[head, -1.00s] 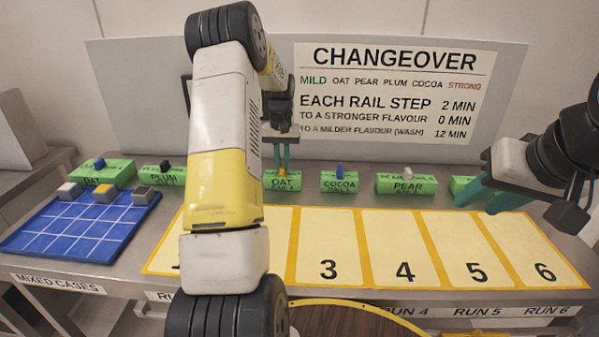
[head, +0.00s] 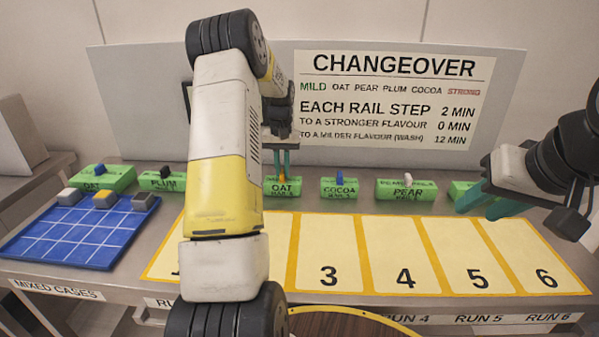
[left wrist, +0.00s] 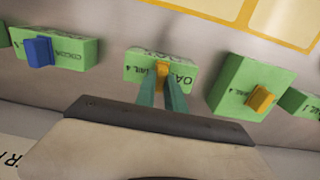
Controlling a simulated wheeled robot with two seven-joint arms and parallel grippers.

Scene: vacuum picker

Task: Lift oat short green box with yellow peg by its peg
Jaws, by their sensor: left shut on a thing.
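The short green box labelled OAT (head: 283,190) stands in the back row on the table, just right of my left arm. In the left wrist view the oat box (left wrist: 137,67) carries a yellow peg (left wrist: 162,70) on top. My left gripper (head: 284,172) points down at it, and its two teal fingers are shut on the peg, one on each side. The box appears level with its neighbours; I cannot see a gap under it. My right gripper (head: 475,210) is open and empty over the right part of the table, in front of a partly hidden green box.
Cocoa with blue peg (head: 339,187) and pear with white peg (head: 405,189) stand to the right. Another yellow-pegged green box (left wrist: 240,78) is close beside the oat box in the wrist view. A blue tray (head: 75,240) lies left; yellow numbered lanes (head: 330,235) are empty.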

